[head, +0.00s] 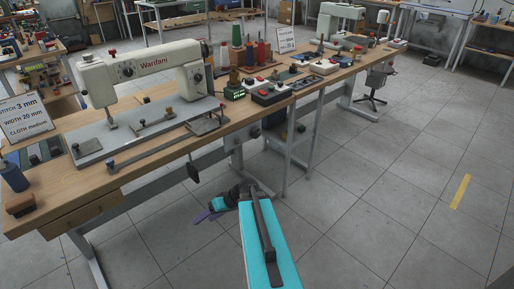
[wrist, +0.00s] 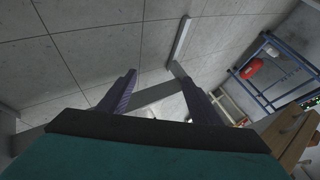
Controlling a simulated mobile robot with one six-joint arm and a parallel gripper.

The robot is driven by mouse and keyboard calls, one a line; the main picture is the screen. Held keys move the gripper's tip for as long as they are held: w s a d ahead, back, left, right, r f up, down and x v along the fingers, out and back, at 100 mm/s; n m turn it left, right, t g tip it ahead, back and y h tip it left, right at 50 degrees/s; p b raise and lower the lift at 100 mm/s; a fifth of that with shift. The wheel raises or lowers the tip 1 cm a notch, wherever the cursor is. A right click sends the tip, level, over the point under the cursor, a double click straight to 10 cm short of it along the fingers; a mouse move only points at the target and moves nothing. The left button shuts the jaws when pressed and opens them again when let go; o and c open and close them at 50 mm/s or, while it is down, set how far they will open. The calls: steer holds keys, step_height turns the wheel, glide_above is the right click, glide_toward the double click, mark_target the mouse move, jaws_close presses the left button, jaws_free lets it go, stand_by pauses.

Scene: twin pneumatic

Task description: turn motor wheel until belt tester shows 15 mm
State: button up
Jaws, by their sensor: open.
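The wooden bench top (head: 75,187) and its grey legs stand close on the left. A dark pedal-like part (head: 193,172) hangs below the bench. Thread cones (head: 262,54) and control boxes (head: 270,92) stand on top.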

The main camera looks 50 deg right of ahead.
steer(key=w+d+r+t+h+b, duration=0.1)
steer(key=d+r+t+b, duration=0.15)
steer(key=d, duration=0.25)
steer(key=w+d+r+t+b, duration=0.1)
steer(key=d+b, duration=0.2)
steer(key=d, duration=0.3)
steer(key=t+h+b, duration=0.6)
steer(key=t+b, duration=0.2)
steer(key=b, duration=0.6)
glide_toward(257, 135)
steer(key=s, duration=0.5)
steer(key=shift+s+a, duration=0.2)
steer(key=w+b, duration=0.1)
steer(key=w, duration=0.8)
steer(key=w+d+b, duration=0.1)
steer(key=w, duration=0.3)
steer(key=shift+w+b, duration=0.3)
steer(key=shift+w, duration=0.1)
